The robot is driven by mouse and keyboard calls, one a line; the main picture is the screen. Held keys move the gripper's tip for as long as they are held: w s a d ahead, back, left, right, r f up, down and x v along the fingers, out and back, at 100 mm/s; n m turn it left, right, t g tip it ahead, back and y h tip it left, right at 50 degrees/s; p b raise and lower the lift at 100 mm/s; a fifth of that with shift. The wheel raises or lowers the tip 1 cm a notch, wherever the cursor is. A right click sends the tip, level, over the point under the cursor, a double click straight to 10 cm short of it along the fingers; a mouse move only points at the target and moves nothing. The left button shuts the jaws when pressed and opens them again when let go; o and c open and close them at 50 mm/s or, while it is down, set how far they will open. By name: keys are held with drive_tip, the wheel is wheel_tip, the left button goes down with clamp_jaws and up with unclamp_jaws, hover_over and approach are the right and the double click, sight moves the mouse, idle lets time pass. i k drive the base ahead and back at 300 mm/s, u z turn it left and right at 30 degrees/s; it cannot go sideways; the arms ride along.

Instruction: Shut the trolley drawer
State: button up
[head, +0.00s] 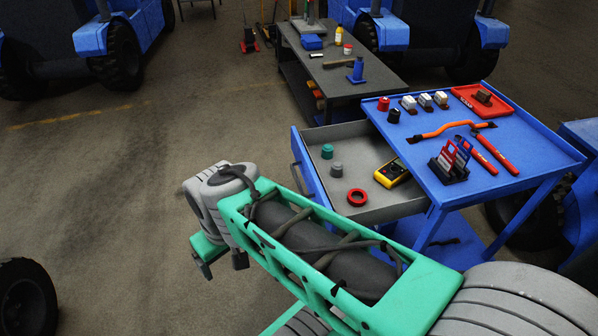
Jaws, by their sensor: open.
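The blue trolley (553,150) stands at the right with its top tray full of tools. Its drawer (345,133) is pulled well out to the left; it has a grey inside and a blue front panel (309,170). In the drawer lie a teal knob (327,151), a grey knob (336,169), a red ring (357,197) and a yellow meter (392,173). My gripper (220,258) is open and empty, to the left of and nearer than the drawer front, apart from it in the picture. My green and grey arm hides the lower part of the drawer front and some of the trolley's base.
A dark workbench (373,78) with bottles, a blue vice and small items stands behind the trolley. Blue vehicles with large black tyres (123,56) stand at the back. A black tyre (27,300) is at lower left. The floor (130,180) left of the drawer is clear.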

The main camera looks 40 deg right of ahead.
sight(361, 151)
drive_tip(key=i, duration=0.1)
drive_tip(key=z, duration=1.4)
